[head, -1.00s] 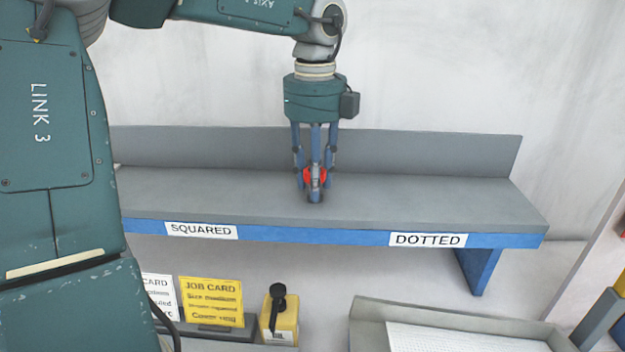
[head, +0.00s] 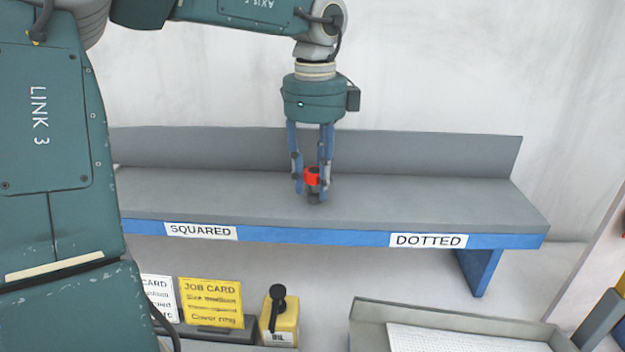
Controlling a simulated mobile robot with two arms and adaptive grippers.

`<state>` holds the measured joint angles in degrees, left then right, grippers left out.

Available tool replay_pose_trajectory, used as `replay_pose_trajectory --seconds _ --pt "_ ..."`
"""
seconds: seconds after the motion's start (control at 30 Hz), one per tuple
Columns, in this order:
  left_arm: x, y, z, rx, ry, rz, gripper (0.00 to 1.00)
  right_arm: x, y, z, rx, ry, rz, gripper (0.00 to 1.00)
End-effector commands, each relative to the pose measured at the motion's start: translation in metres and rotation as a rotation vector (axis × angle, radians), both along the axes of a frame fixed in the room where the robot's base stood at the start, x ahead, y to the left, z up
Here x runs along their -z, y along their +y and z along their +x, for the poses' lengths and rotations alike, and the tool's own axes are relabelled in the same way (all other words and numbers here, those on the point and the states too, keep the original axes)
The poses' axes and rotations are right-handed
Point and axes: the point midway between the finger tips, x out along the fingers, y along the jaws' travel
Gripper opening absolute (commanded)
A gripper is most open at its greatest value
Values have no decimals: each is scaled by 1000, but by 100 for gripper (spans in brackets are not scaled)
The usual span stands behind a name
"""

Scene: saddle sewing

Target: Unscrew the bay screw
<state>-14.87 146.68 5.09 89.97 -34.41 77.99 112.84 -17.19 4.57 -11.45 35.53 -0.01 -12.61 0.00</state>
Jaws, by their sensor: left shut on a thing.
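My left gripper (head: 312,183) points straight down over the middle of the grey shelf, its wrist turned. It is shut on a small red and dark grey piece, which I take to be the bay screw (head: 312,176). The red part shows between the fingers, with a dark part below it close to the shelf surface. I cannot tell whether the screw still sits in the shelf or is clear of it. My right gripper is not in view.
The grey shelf (head: 420,200) has a blue front edge with labels SQUARED (head: 200,231) and DOTTED (head: 428,241); its top is otherwise bare. Below stand a yellow job card (head: 210,303), a yellow oil can (head: 283,322) and a grey tray (head: 365,312).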

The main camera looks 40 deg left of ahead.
Motion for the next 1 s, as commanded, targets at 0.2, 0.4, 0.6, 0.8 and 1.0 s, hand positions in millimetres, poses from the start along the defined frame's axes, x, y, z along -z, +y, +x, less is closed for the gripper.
replay_pose_trajectory --seconds 0.2,0.4,0.6,0.8,1.0 --pt "1 0 0 -2 2 -1 1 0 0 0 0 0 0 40" --pt "1 0 0 -167 3 -1 1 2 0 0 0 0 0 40" --pt "1 0 -1 -295 2 -1 1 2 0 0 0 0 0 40" --pt "1 0 -1 -293 3 -1 1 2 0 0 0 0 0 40" --pt "1 0 -1 -292 2 -1 49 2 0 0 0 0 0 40"
